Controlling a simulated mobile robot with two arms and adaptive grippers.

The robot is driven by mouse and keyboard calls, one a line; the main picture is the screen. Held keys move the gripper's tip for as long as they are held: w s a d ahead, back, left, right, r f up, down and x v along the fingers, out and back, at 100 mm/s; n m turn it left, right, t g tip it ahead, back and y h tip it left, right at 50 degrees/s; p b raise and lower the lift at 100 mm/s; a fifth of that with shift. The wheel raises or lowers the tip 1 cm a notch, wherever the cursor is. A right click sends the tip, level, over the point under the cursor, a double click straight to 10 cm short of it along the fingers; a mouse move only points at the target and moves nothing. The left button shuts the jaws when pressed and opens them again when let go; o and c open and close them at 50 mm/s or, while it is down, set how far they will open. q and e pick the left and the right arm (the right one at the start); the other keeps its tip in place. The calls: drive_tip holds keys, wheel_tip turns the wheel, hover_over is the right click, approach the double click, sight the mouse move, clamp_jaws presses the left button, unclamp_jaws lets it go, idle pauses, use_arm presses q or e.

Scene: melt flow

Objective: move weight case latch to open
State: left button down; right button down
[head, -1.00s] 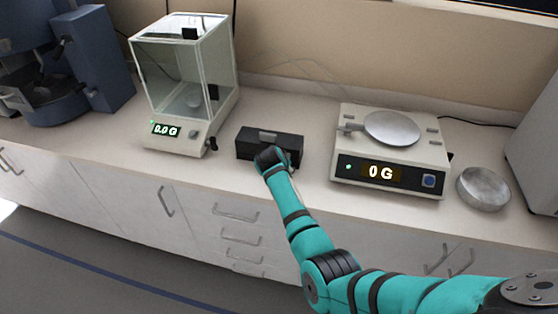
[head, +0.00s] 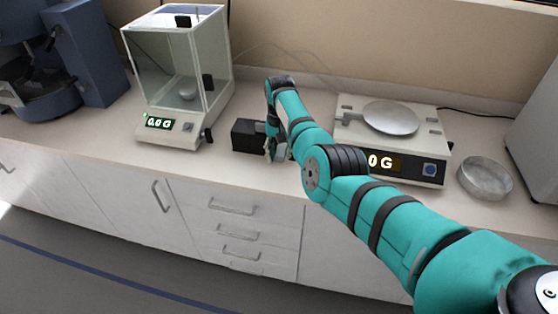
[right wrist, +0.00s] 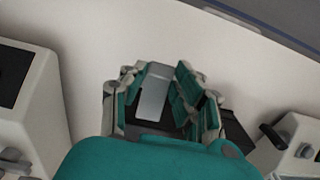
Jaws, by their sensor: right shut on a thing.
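The weight case (head: 246,136) is a small black box on the counter between the two balances. My right arm hides its right part in the head view. My right gripper (head: 273,152) points down at the case. In the right wrist view the right gripper (right wrist: 166,98) has its teal-padded fingers on both sides of a light grey plate, the latch (right wrist: 153,92), and is shut on it. Dark parts of the case (right wrist: 236,131) show beside and under the fingers. The latch's exact angle is hard to tell. My left gripper is out of view.
A glass-walled balance (head: 180,75) reading 0.0 G stands left of the case. A flat balance (head: 415,168) reading 0 G stands to the right, with a round metal dish (head: 485,180) beside it. The counter front (head: 215,165) is clear.

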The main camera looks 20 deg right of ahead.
sight(280, 156)
idle(0.4)
drive_tip(key=c, duration=1)
unclamp_jaws()
wheel_tip(280, 156, up, 12)
drive_tip(key=shift+w+d, duration=0.25)
drive_tip(key=shift+w, duration=0.1)
